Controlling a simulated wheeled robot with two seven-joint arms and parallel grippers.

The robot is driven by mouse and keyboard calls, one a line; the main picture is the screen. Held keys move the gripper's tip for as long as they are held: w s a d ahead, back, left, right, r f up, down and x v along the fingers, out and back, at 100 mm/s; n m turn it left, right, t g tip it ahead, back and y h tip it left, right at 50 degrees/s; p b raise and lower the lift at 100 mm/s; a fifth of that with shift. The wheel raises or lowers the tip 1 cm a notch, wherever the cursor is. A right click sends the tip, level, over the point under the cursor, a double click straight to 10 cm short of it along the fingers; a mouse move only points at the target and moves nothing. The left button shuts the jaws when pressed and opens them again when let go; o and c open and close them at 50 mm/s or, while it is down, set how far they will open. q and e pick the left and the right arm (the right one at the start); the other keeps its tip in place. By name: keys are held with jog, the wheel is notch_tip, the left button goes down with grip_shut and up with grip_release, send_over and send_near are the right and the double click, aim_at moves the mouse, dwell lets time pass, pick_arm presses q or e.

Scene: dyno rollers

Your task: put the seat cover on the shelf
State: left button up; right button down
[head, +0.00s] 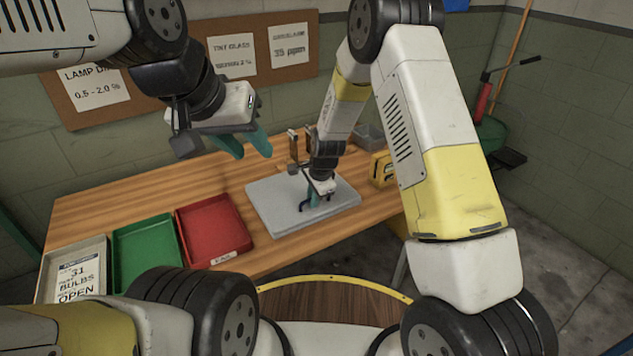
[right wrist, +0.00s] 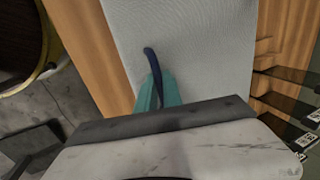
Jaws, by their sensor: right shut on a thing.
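My right gripper (head: 314,200) points down over the grey pad (head: 268,228) on the wooden workbench. It is shut on a thin, curved dark blue thing (right wrist: 152,62), which sticks out past the teal fingers in the right wrist view. Most of this thing is hidden by the gripper, and I cannot tell whether it is the seat cover. My left gripper (head: 252,145) hangs above the back of the bench, with its teal fingers apart and nothing between them. I cannot make out a clear shelf in either view.
A red tray (head: 183,232), a green tray (head: 118,250) and a labelled grey tray (head: 47,277) line the bench's left side. A yellow object (head: 381,168) and a grey bin (head: 366,131) stand at the right. Bare wood (head: 120,205) lies behind the trays.

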jog(key=c, duration=1.5)
grip_release()
jog(key=shift+r, duration=0.1)
